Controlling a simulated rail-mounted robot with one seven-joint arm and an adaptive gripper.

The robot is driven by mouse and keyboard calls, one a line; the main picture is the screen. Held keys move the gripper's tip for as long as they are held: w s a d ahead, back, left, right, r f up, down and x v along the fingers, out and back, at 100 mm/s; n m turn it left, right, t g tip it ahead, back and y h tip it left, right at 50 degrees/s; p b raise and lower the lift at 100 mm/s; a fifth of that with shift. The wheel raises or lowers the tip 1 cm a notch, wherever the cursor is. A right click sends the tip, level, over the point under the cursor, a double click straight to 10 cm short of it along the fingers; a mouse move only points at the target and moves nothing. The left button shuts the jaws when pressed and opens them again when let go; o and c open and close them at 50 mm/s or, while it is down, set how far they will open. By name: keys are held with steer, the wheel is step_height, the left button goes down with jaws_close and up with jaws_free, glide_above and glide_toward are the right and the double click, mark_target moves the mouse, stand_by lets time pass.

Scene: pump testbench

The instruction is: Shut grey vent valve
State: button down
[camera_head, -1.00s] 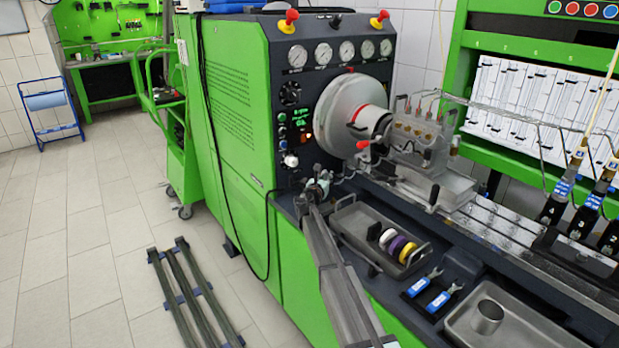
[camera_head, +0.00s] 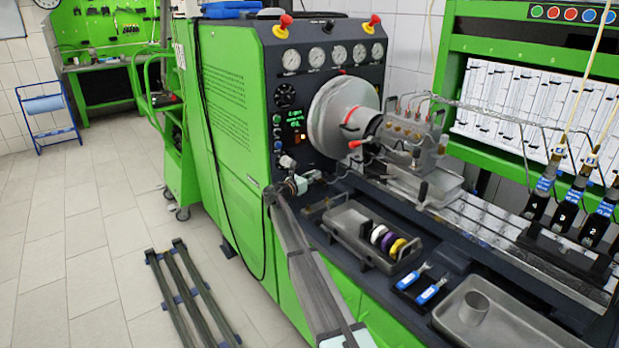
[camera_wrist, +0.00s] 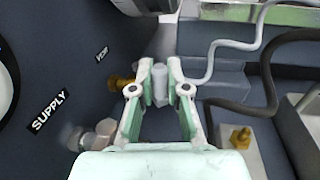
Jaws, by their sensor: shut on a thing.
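The grey vent valve's handle (camera_wrist: 160,85) is between my fingertips in the wrist view, to the right of its brass fitting (camera_wrist: 121,82). The "VENT" label (camera_wrist: 102,54) is on the dark panel to the left. My gripper (camera_wrist: 160,90), with pale green and white fingers, is shut on this grey handle. In the head view my gripper (camera_head: 309,178) is at the lower part of the green machine's front panel; the vent handle is too small and hidden to make out there.
A second grey-white valve (camera_wrist: 97,135) by the "SUPPLY" label (camera_wrist: 48,110) is close to my left finger. Grey and black hoses (camera_wrist: 218,50) run on the right. A metal tray (camera_head: 360,237) with coloured rings stands on the bench. A brass bolt (camera_wrist: 240,137) is at lower right.

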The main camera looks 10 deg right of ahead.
steer(key=c, duration=1.1)
jaws_free()
steer(key=shift+c, duration=0.2)
steer(key=v, duration=1.2)
steer(key=shift+r, duration=0.1)
steer(key=shift+w, duration=0.1)
